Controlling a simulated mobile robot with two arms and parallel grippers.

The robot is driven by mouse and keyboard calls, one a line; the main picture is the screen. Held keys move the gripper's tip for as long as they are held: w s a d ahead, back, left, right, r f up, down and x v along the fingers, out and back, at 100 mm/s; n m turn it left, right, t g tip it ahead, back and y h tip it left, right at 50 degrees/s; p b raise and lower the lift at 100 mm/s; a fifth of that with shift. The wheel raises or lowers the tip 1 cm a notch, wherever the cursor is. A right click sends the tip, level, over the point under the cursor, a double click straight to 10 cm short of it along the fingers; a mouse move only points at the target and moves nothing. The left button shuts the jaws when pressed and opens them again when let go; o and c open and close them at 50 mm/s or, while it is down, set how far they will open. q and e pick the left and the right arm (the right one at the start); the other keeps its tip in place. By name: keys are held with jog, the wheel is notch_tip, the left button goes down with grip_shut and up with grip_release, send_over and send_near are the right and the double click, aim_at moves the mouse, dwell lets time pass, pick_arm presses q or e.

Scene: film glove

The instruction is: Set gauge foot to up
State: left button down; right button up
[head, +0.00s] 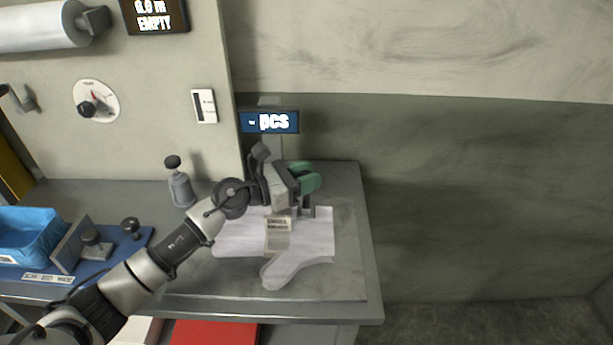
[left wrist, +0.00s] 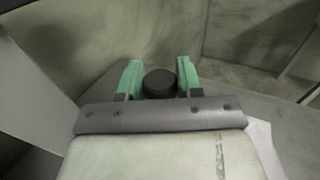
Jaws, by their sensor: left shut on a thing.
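The gauge's display (head: 270,121) reads "pcs" on a blue screen at the back of the bench. Below it, white glove-shaped film (head: 300,262) lies flat on the bench top. A small labelled plate (head: 278,224) shows over the film, just in front of my gripper. My left gripper (head: 308,178) is at the gauge, above the back of the film. In the left wrist view its green fingers (left wrist: 160,80) stand on both sides of a round black knob (left wrist: 160,84) and are shut on it. My gripper and wrist hide much of the gauge foot, so its height cannot be told.
A grey bottle-like piece with a black knob (head: 180,182) stands left of my wrist. A blue bin (head: 30,236) and a blue fixture (head: 112,246) are further left. A red item (head: 214,333) is below the bench's front edge. The bench ends right of the film.

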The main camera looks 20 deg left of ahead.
pick_arm(q)
notch_tip(320, 180, up, 7)
jog(key=p, duration=0.4)
jog(key=shift+r+p, duration=0.15)
jog(key=shift+p, duration=0.25)
jog(key=c, duration=0.9)
grip_release()
jog(key=shift+o, duration=0.8)
jog(key=shift+s, duration=0.1)
